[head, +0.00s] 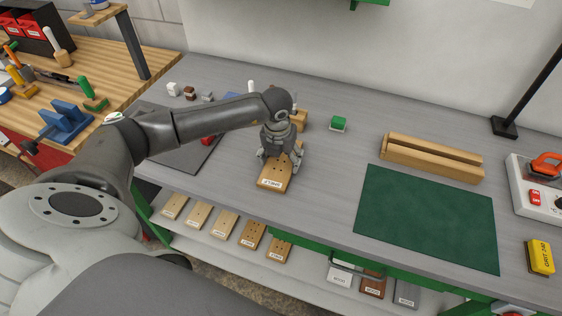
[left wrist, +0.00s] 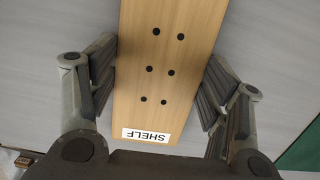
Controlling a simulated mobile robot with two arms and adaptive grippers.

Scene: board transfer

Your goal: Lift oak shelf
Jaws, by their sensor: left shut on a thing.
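The oak shelf (head: 273,184) is a light wooden board with several dark holes and a white label. In the left wrist view the label on the shelf (left wrist: 170,60) reads SHELF. My left gripper (head: 280,155) points down over the far part of the shelf, near the front of the grey bench (head: 330,215). In the left wrist view the fingers of my left gripper (left wrist: 160,85) stand along both long sides of the shelf, shut on it. I cannot tell whether the shelf touches the bench top. My right gripper is not in view.
A dark green mat (head: 427,215) lies to the right, with a grooved wooden block (head: 430,158) behind it. A small green block (head: 338,124) stands behind the gripper. A dark grey mat (head: 180,150) lies left. More labelled boards (head: 224,222) lie on the shelf below the bench.

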